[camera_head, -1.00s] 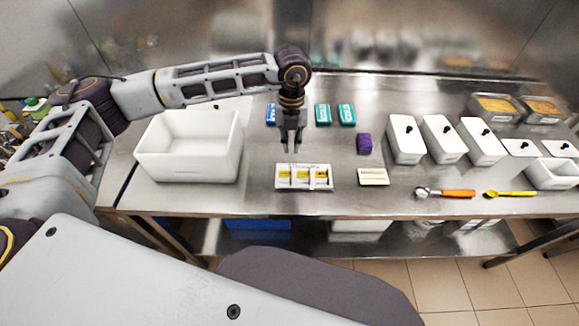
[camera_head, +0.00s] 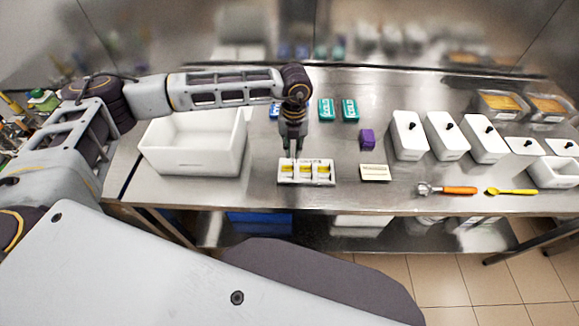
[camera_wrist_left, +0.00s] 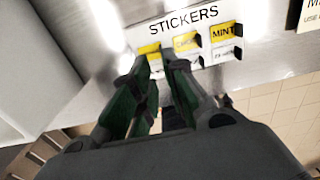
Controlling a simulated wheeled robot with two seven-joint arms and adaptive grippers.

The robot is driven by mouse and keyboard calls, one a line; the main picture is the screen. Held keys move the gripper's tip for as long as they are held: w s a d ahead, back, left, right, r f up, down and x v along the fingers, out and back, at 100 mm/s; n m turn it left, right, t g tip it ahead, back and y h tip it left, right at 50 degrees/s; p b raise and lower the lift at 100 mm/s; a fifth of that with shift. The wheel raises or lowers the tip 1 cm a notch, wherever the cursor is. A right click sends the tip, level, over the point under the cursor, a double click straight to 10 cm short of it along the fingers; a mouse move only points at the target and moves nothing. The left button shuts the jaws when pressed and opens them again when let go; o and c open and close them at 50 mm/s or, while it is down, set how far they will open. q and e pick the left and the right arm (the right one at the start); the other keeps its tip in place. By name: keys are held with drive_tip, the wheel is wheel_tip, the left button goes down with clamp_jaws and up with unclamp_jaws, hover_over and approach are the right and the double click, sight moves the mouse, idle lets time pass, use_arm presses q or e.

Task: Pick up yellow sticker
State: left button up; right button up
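A white sticker holder (camera_head: 307,183) lies near the front of the steel table; the left wrist view shows "STICKERS" on it (camera_wrist_left: 183,19). It holds three yellow stickers in a row: left (camera_wrist_left: 150,49), middle (camera_wrist_left: 186,42) and right, reading "MINT" (camera_wrist_left: 223,33). My left gripper (camera_head: 293,153) points down just above the holder's left part. In the wrist view its fingers (camera_wrist_left: 160,66) are apart with a narrow gap, empty, below the left and middle stickers. The fingertips partly cover the lower edges there; contact cannot be told. My right gripper is not in view.
A large white bin (camera_head: 195,160) stands left of the holder. A small label card (camera_head: 375,173) and a purple block (camera_head: 367,139) lie to its right. Teal packs (camera_head: 327,109) stand behind. White lidded tubs (camera_head: 410,135), an orange-handled scoop (camera_head: 455,190) and a yellow spoon (camera_head: 510,191) are farther right.

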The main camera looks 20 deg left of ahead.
sight(288, 166)
use_arm(q)
drive_tip(key=shift+f, duration=1.55)
drive_tip(key=shift+f, duration=0.1)
drive_tip(key=shift+w+d+f+p, duration=0.1)
drive_tip(key=shift+f+p, duration=0.8)
drive_tip(key=shift+f, duration=1.6)
clamp_jaws()
